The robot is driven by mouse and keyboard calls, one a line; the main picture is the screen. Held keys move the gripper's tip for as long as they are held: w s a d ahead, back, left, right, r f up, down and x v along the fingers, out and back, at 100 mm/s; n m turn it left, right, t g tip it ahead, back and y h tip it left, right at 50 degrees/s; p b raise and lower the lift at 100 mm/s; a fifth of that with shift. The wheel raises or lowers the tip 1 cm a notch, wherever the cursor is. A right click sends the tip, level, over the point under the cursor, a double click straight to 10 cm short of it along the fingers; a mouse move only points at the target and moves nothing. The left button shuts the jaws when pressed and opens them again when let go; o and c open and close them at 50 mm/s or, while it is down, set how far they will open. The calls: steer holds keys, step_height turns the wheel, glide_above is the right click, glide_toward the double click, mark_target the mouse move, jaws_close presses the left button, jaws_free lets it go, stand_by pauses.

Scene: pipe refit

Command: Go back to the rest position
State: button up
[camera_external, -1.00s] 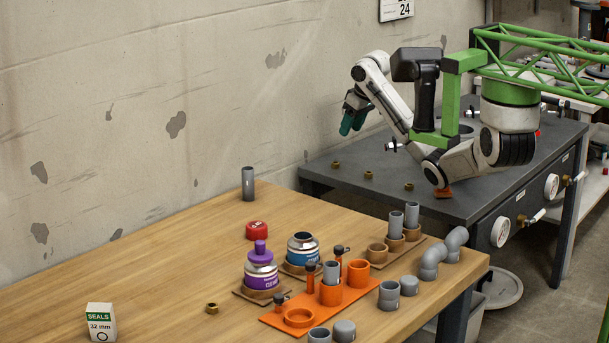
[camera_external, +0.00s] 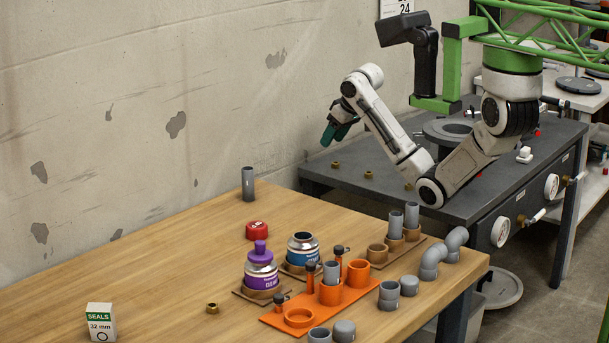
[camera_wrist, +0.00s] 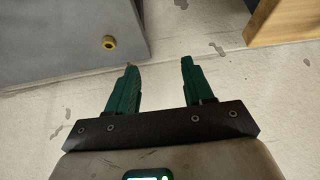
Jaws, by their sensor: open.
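My gripper (camera_external: 336,134) hangs at the end of my arm near the wall, above the far-left corner of the dark workbench (camera_external: 460,195). Its green fingers are apart with nothing between them. In the wrist view the two green fingers (camera_wrist: 155,92) are spread, with bare pale surface beyond them. The dark bench top (camera_wrist: 60,40) shows at upper left with a brass nut (camera_wrist: 109,42) on it. The wooden table's edge (camera_wrist: 285,22) is at upper right.
The wooden table (camera_external: 130,265) holds a grey pipe (camera_external: 248,184), a red cap (camera_external: 257,230), two cans, an orange tray (camera_external: 283,321), grey fittings and a seals box (camera_external: 101,322). Brass nuts (camera_external: 369,175) lie on the dark bench. Valves and gauges (camera_external: 501,231) line its front.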

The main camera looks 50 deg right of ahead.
steer(key=s+a+p, duration=0.7)
steer(key=s+a, duration=0.1)
steer(key=s, duration=0.1)
steer(key=s+d+f+g+p, duration=0.1)
steer(key=s+f, duration=0.3)
steer(key=s, duration=0.5)
steer(key=s+f+g+p, duration=0.1)
steer(key=s+f, duration=0.3)
steer(key=s, duration=0.6)
steer(key=s+d+f+g+p, duration=0.1)
steer(key=s+f+g, duration=0.1)
steer(key=s+f, duration=0.3)
steer(key=s, duration=0.4)
steer(key=shift+s+d+m+g+p, duration=0.3)
steer(key=shift+d+g+p, duration=0.05)
steer(key=shift+g, duration=0.05)
